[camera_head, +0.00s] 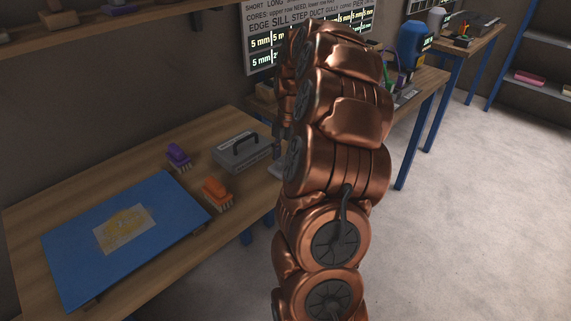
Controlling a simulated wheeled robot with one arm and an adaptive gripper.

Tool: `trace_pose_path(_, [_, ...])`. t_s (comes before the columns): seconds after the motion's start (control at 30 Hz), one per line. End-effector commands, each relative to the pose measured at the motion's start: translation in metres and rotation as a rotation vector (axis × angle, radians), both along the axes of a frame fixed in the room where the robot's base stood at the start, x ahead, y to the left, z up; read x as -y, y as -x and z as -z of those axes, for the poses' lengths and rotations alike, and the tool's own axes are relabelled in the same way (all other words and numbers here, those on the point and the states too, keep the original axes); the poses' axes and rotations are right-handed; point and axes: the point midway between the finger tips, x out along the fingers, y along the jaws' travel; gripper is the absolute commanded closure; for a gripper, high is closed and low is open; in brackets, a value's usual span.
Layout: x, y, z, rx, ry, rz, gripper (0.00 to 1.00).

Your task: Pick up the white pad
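I cannot clearly make out the white pad. A small pale edge (277,170) shows at the right end of the near table, just left of my arm, and my arm hides the rest of it. I cannot tell whether it is the pad. My copper-coloured arm rises through the middle of the view. Its far end, with what seems to be my gripper (282,128), is mostly hidden behind the arm links, above the table's back right part. I cannot see whether the fingers are open or shut.
On the wooden table (40,207) lie a blue board (75,255) with a yellowish sheet (124,229), a purple brush (178,155), an orange brush (216,193) and a grey case (242,151) with a black handle. A shelf (125,22) hangs above. Open floor (470,220) is at right.

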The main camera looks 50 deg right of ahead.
Motion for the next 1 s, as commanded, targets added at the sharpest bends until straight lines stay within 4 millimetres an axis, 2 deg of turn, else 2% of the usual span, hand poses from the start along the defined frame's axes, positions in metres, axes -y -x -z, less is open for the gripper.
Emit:
trace_pose_path(0.07, [0.0000,-0.0001,0.0000,0.000,0.000,0.000,0.48])
trace_pose_path(0.57, [-0.0002,-0.0001,0.0002,-0.001,0.000,-0.001,1.00])
trace_pose_path(0.87, [-0.0003,-0.0001,0.0000,-0.001,0.000,-0.001,1.00])
trace_pose_path(1.0, [0.0000,-0.0009,-0.0069,0.001,0.002,-0.002,1.00])
